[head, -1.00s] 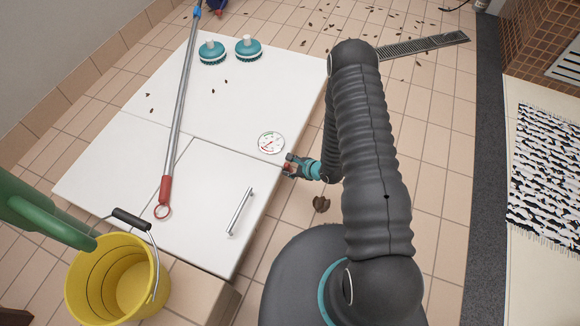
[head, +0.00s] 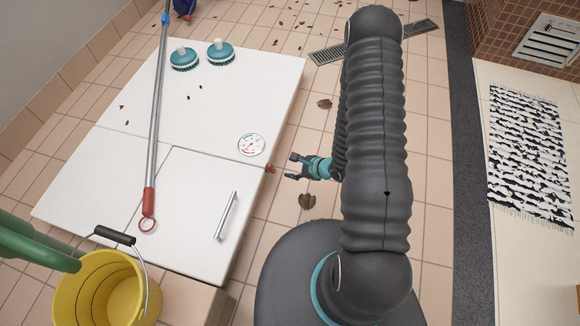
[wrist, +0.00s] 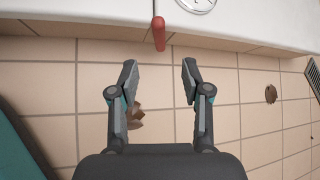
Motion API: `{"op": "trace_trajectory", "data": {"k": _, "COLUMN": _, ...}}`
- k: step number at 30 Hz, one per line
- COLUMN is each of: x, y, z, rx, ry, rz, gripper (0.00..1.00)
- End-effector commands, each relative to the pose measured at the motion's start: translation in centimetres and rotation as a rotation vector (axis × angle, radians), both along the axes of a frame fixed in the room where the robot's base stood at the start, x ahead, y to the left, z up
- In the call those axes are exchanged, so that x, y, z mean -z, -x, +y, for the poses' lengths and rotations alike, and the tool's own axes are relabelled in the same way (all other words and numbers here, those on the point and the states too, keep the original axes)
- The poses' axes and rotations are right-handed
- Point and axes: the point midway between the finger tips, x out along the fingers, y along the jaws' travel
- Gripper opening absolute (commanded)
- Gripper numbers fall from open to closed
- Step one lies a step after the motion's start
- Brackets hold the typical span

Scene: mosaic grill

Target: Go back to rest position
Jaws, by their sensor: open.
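My gripper (head: 291,167) is open and empty, just right of the white cabinet's edge in the head view. In the wrist view my gripper (wrist: 160,80) has its two fingers spread apart with tiled floor between and below them. A small red knob or handle (head: 270,168) sticks out from the cabinet's edge beside my gripper, with a gap between them. The red handle also shows in the wrist view (wrist: 159,34), beyond the fingertips and not touched by them. The rest position itself is not marked in view.
The white cabinet (head: 110,184) bears a round gauge (head: 251,145), two teal brushes (head: 184,59) and a long pole (head: 155,110). A yellow bucket (head: 70,298) stands at front left. Dry leaves (head: 307,201) lie on the tiles. Open floor lies right of my arm, before a patterned rug (head: 530,155).

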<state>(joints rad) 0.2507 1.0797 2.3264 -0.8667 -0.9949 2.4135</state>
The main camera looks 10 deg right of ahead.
Motion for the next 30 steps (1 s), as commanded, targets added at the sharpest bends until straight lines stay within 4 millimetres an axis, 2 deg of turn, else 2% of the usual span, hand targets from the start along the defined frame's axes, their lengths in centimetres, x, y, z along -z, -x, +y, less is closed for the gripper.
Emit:
{"op": "trace_trajectory", "data": {"k": 14, "x": 0.0, "y": 0.0, "z": 0.0, "rx": -0.001, "ry": 0.0, "rz": 0.0, "gripper": 0.48}}
{"op": "trace_trajectory", "data": {"k": 19, "x": 0.3, "y": 0.2, "z": -0.1, "rx": -0.07, "ry": 0.061, "rz": -0.038, "gripper": 0.48}}
{"op": "trace_trajectory", "data": {"k": 23, "x": 2.0, "y": 1.8, "z": -1.1, "rx": -0.232, "ry": 0.229, "rz": -0.05, "gripper": 0.48}}
{"op": "trace_trajectory", "data": {"k": 27, "x": 4.5, "y": 4.9, "z": -3.3, "rx": -0.453, "ry": 0.44, "rz": -0.001, "gripper": 0.48}}
{"op": "trace_trajectory", "data": {"k": 30, "x": 5.2, "y": 7.2, "z": -5.1, "rx": -0.622, "ry": 0.566, "rz": 0.049, "gripper": 0.48}}
